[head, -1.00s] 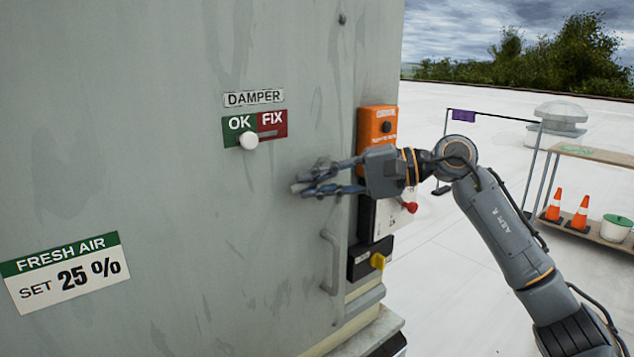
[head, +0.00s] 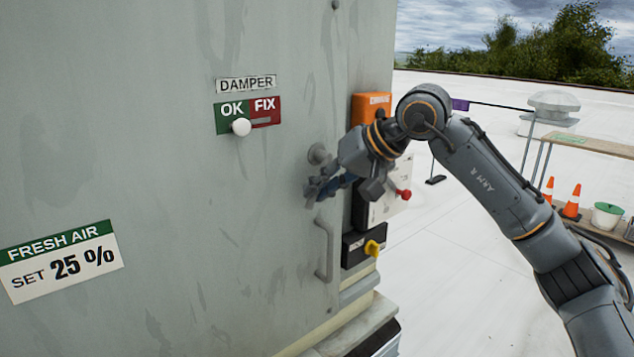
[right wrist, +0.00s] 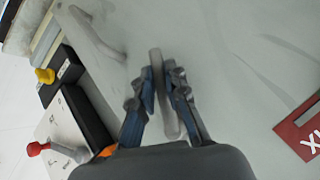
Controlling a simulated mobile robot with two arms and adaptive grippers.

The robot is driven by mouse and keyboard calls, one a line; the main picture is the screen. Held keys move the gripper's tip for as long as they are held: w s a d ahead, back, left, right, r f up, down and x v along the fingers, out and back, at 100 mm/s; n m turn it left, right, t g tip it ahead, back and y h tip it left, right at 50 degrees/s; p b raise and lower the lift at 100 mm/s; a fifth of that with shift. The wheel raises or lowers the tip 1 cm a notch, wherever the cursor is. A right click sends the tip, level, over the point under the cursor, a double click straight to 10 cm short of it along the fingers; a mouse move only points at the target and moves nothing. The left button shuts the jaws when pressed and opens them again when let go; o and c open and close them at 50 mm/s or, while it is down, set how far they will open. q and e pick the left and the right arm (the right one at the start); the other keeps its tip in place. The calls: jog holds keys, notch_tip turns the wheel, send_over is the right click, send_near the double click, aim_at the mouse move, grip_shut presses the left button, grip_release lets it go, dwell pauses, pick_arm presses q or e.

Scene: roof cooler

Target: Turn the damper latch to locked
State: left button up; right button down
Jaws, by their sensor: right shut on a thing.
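The latch (head: 318,153) is a grey lever with a round hub on the grey cabinet door, right of the damper sign. My right gripper (head: 318,190) is just below the hub in the head view and covers most of the lever. In the right wrist view the gripper (right wrist: 163,85) has its two blue-padded fingers shut on the grey lever (right wrist: 157,60), one on each side. No lock marking on the latch is readable. The damper slider's white knob (head: 241,127) sits under the green OK field. My left gripper is not in view.
A grey door pull handle (head: 325,250) is below the gripper. Right of it are an orange box (head: 371,106), a red-knobbed lever (head: 404,194) and a black box with a yellow knob (head: 372,248). A shelf with cones (head: 571,203) stands on the open roof.

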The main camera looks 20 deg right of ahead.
jog(key=shift+w+d+f+n+t+h, duration=0.15)
jog(key=shift+d+n+t+h, duration=0.2)
jog(key=shift+h, duration=0.45)
jog(key=shift+w+d+f+n+t+h, duration=0.1)
jog(key=shift+d+f+n+t+h, duration=0.1)
jog(key=shift+d+n+h, duration=0.45)
jog(key=shift+w+d+f+n+t+h, duration=0.15)
jog(key=shift+n+t+h, duration=0.1)
jog(key=shift+h, duration=0.7)
jog(key=c, duration=1.3)
grip_release()
jog(key=shift+w+d, duration=0.1)
jog(key=shift+d, duration=0.05)
jog(key=shift+c, duration=0.2)
jog(key=v, duration=1.2)
